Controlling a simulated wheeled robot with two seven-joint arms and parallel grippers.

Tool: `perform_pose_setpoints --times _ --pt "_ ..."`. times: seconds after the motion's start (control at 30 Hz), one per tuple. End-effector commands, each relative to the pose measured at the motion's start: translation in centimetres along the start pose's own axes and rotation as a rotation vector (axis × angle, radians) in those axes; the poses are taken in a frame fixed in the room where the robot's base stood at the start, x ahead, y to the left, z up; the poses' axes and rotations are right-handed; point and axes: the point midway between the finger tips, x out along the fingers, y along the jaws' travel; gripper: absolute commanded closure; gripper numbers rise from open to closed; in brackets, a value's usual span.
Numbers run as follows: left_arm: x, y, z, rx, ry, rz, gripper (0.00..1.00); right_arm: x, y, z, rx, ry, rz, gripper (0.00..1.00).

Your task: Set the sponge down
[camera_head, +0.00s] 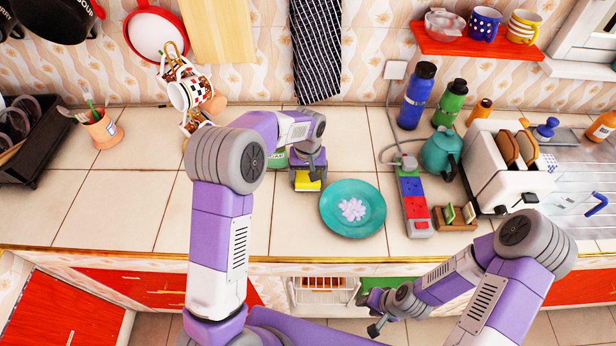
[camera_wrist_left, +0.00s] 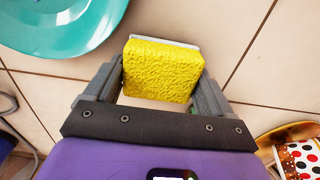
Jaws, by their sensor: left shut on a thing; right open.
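The yellow sponge (camera_head: 309,185) is between the fingers of my left gripper (camera_head: 308,178), over the tiled counter left of the teal plate. In the left wrist view the sponge (camera_wrist_left: 161,70) fills the gap between the two grey fingers of the left gripper (camera_wrist_left: 158,78), and a pale layer shows along its far edge. Whether its underside touches the tiles I cannot tell. The teal plate (camera_head: 334,216) with a pale flower pattern lies beside it; it also shows in the left wrist view (camera_wrist_left: 60,42). My right gripper (camera_head: 376,312) is low, in front of the counter edge, and is open.
A power strip (camera_head: 414,203), a toaster (camera_head: 494,172) and a teal kettle (camera_head: 441,152) stand right of the plate. A green-rimmed can (camera_head: 277,159) is just behind my left gripper. A mug rack (camera_head: 187,92) stands back left. Bare tiles (camera_head: 120,200) lie left.

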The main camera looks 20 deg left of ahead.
Motion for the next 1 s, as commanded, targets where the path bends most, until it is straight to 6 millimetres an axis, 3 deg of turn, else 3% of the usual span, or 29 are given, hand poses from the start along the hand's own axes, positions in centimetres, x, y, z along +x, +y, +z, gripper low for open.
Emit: perform_pose_setpoints --times 0.4,0.43,0.5,0.77,0.87,1.0 --pt "0.8 0.0 0.0 0.001 0.002 0.001 0.41 0.3 0.1 0.0 0.000 0.000 0.000 0.57" --pt "0.7 0.0 0.0 0.001 0.002 0.001 0.12 0.2 0.1 0.0 0.000 0.000 0.000 0.57" --pt "0.7 0.0 0.0 0.001 0.002 0.001 0.01 0.2 0.1 0.0 0.000 0.000 0.000 0.57" --pt "0.5 0.0 0.0 0.001 0.002 0.001 0.00 0.1 0.0 0.0 0.000 0.000 0.000 0.57" --pt "-0.3 0.0 -0.1 0.001 0.003 0.001 0.00 -0.1 -0.1 0.0 0.000 0.000 0.000 0.57" --pt "-2.9 0.1 -0.1 0.002 0.006 0.003 0.00 -0.6 -0.2 0.0 0.000 0.000 0.000 0.57"
